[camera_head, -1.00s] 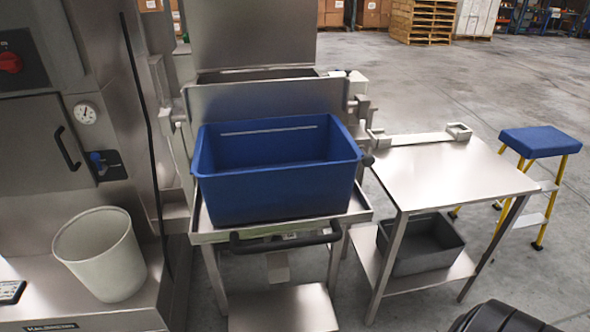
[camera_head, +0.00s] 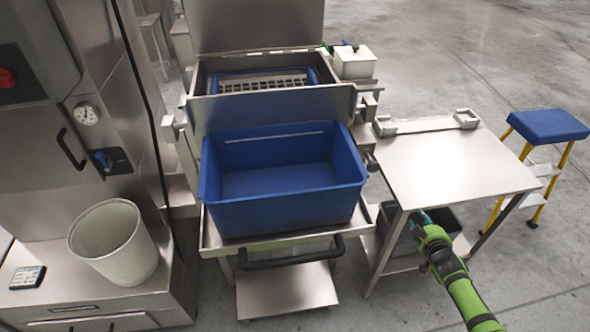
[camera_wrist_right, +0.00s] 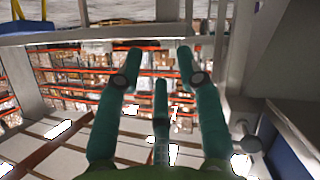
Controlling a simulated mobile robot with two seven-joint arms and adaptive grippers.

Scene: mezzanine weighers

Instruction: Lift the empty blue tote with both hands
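The blue tote (camera_head: 285,207) is empty and sits upright on the steel cart (camera_head: 212,240) in the middle of the head view. My right gripper (camera_head: 421,219) is to the right of the tote, apart from it, in front of the side table. In the right wrist view its green fingers (camera_wrist_right: 160,70) are spread apart with nothing between them. A blue surface at the right edge of the wrist view may be part of the tote (camera_wrist_right: 291,155). My left gripper is not in view.
A steel side table (camera_head: 450,170) stands right of the cart, with a grey bin (camera_head: 445,220) on its lower shelf. A blue-topped step stool (camera_head: 547,126) is farther right. A white bucket (camera_head: 115,245) stands at left. A black handle (camera_head: 290,257) crosses the cart's front.

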